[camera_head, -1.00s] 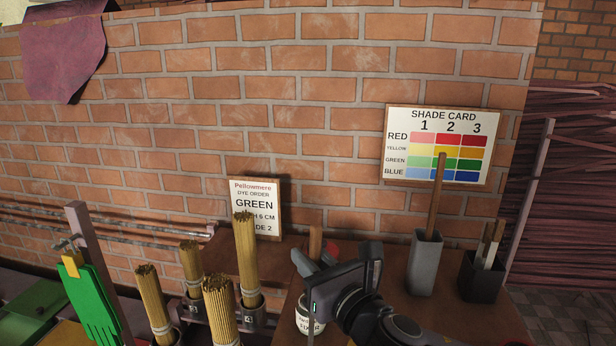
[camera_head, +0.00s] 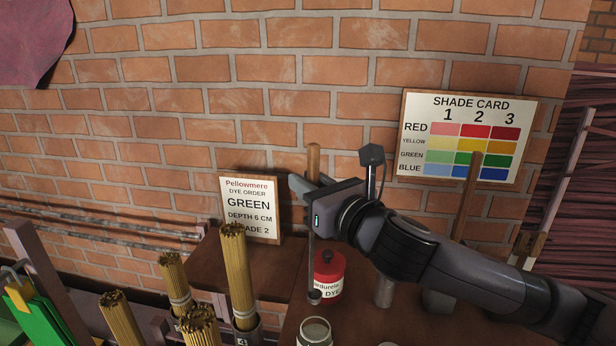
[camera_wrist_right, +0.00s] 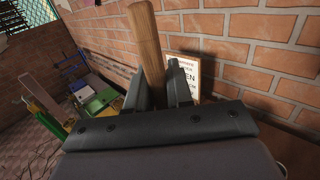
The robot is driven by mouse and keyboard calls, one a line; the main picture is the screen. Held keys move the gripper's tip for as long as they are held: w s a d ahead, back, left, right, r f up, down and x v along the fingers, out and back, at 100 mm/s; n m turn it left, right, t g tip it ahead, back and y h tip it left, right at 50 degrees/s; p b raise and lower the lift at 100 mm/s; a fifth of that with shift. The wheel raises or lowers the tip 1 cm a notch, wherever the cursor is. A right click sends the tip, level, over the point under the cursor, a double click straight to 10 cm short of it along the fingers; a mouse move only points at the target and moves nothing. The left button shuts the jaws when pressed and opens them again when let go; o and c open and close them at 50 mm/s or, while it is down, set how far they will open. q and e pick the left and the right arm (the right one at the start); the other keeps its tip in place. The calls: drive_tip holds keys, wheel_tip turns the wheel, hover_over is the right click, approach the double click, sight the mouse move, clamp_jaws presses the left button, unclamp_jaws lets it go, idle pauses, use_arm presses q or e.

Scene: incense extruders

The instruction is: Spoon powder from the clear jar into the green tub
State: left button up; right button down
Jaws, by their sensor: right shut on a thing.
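My right gripper (camera_head: 310,190) is shut on the wooden handle (camera_head: 313,160) of a long spoon. The handle also shows between the fingers in the right wrist view (camera_wrist_right: 147,45). The spoon hangs upright, with a thin metal stem and a small dark cup (camera_head: 314,297) at its lower end. A clear glass jar (camera_head: 314,333) stands at the bottom edge of the head view, cut off there. The cup appears above and behind its rim; its contents cannot be made out. I cannot identify the green tub with certainty. My left gripper is not in view.
Bundles of sticks (camera_head: 238,275) stand upright to the left. A grey holder (camera_head: 437,301) stands at right, partly behind my arm. An order sign (camera_head: 250,207) leans against the brick wall.

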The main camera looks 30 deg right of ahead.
drive_tip(key=b, duration=0.6)
hover_over(312, 261)
drive_tip(key=w, duration=0.1)
wheel_tip(312, 261, down, 5)
wheel_tip(312, 261, down, 9)
drive_tip(key=b, duration=0.5)
drive_tip(key=shift+w+f, duration=0.1)
drive_tip(key=shift+f+b, duration=0.35)
drive_tip(key=shift+f, duration=0.05)
